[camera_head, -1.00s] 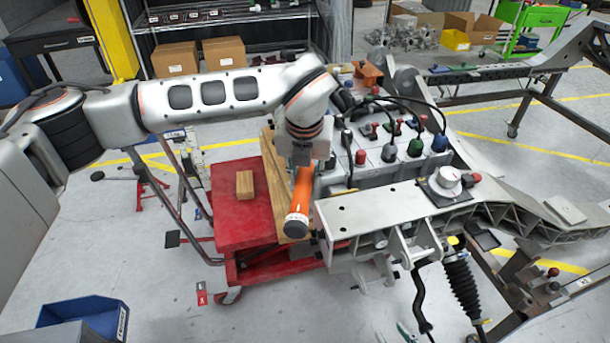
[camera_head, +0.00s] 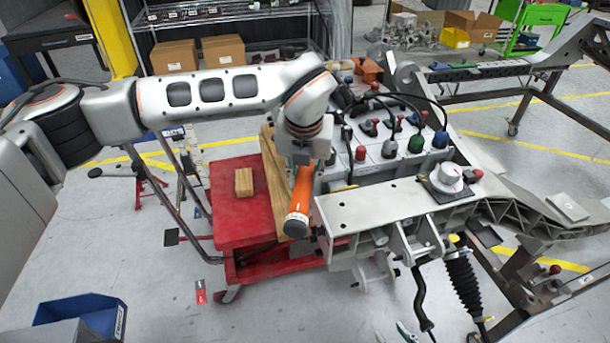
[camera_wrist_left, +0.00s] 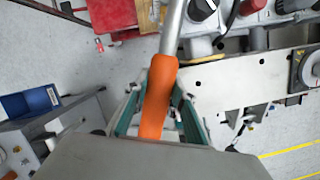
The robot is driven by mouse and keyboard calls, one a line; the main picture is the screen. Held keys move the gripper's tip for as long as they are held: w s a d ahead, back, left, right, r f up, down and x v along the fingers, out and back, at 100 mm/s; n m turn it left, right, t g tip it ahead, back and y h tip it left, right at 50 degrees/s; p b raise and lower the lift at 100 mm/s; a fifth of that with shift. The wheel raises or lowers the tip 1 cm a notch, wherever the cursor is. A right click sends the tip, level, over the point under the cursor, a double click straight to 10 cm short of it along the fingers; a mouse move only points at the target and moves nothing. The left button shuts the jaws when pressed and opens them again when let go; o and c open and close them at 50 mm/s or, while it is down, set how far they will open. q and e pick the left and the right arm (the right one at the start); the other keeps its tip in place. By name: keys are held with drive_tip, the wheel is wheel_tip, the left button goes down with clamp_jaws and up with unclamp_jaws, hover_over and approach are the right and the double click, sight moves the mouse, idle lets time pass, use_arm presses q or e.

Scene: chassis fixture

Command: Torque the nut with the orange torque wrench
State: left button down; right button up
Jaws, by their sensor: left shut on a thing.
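The orange-handled torque wrench (camera_head: 299,203) is in my left gripper (camera_head: 303,165), beside the left end of the grey chassis beam in the head view. The handle's dark-ringed end faces the camera. In the left wrist view the orange handle (camera_wrist_left: 157,100) lies between the green fingers of my left gripper (camera_wrist_left: 156,112), which is shut on it. The wrench's grey shaft (camera_wrist_left: 173,28) runs up out of the picture. The wrench head and the nut cannot be made out in either view. My right gripper is not in view.
The chassis beam (camera_head: 365,208) lies right of the wrench. Behind it stands a grey block with coloured connectors (camera_head: 390,150) and black cables. A red cart (camera_head: 235,215) carries a wooden block (camera_head: 244,182). A blue bin (camera_head: 85,313) is at lower left.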

use_arm(q)
drive_tip(key=shift+a, duration=0.25)
drive_tip(key=shift+a+m, duration=0.3)
drive_tip(key=shift+a, duration=0.2)
drive_tip(key=shift+w+a, duration=0.15)
drive_tip(key=shift+a, duration=0.25)
drive_tip(key=shift+a+m, duration=0.3)
drive_tip(key=shift+a, duration=0.05)
drive_tip(key=shift+a, duration=0.15)
drive_tip(key=shift+w, duration=0.1)
idle(0.5)
drive_tip(key=shift+r+p, duration=0.4)
drive_tip(key=shift+r, duration=0.5)
idle(0.4)
drive_tip(key=shift+r, duration=0.25)
